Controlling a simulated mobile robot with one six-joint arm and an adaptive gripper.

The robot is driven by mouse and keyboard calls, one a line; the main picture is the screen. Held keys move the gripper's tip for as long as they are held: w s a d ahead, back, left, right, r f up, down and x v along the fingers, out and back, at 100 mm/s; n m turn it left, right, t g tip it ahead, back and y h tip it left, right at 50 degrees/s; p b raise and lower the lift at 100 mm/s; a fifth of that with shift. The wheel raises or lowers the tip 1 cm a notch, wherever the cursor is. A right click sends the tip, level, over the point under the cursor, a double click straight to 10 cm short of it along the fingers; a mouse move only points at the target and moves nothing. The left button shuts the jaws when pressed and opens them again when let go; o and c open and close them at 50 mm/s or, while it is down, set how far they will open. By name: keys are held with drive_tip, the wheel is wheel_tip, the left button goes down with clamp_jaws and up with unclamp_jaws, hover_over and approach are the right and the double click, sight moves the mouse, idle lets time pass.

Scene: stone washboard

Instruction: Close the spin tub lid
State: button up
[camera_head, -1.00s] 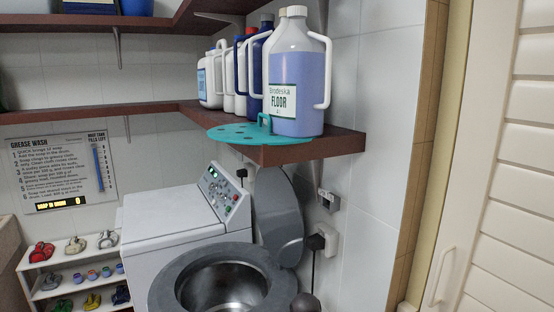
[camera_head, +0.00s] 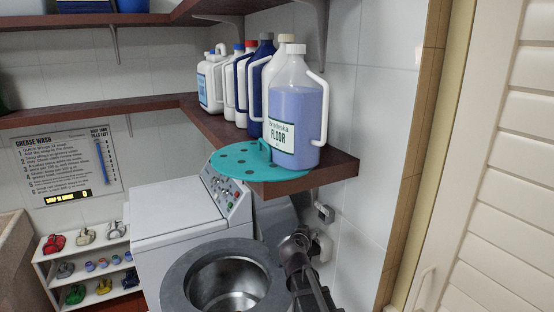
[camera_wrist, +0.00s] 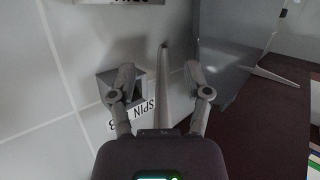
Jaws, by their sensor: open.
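The spin tub (camera_head: 176,272) is a grey ring around an open metal drum at the bottom of the head view. Its grey oval lid (camera_head: 273,220) stands open behind it, near the wall, partly hidden by the shelf and my arm. My gripper (camera_head: 300,238) is raised at the right of the tub, in front of the lid's right side. In the wrist view my gripper (camera_wrist: 162,82) is open, its two fingers apart. A thin grey strip (camera_wrist: 164,75) shows between them; I cannot tell whether it is the lid's edge or a bracket. No contact is clear.
The brown shelf (camera_head: 335,172) juts above the lid, with a teal disc (camera_head: 232,157) and several bottles (camera_head: 295,105). The white machine (camera_head: 165,225) adjoins the tub. A louvred door (camera_head: 495,180) is at the right.

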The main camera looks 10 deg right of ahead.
drive_tip(key=w+a+r+n+t+y+p, duration=0.2)
drive_tip(key=w+a+r+y+p, duration=0.1)
drive_tip(key=r, duration=0.4)
drive_tip(key=w+a+r+n+t+y+p, duration=0.2)
drive_tip(key=w+a+r+t+y+p, duration=0.1)
drive_tip(key=w+a+r+p, duration=0.1)
wheel_tip(320, 180, up, 3)
drive_tip(key=shift+a+f, duration=0.15)
drive_tip(key=shift+a, duration=0.4)
drive_tip(key=shift+w, duration=0.1)
drive_tip(key=w, duration=0.9)
drive_tip(key=w+d, duration=0.1)
drive_tip(key=w, duration=0.3)
drive_tip(key=shift+w, duration=0.25)
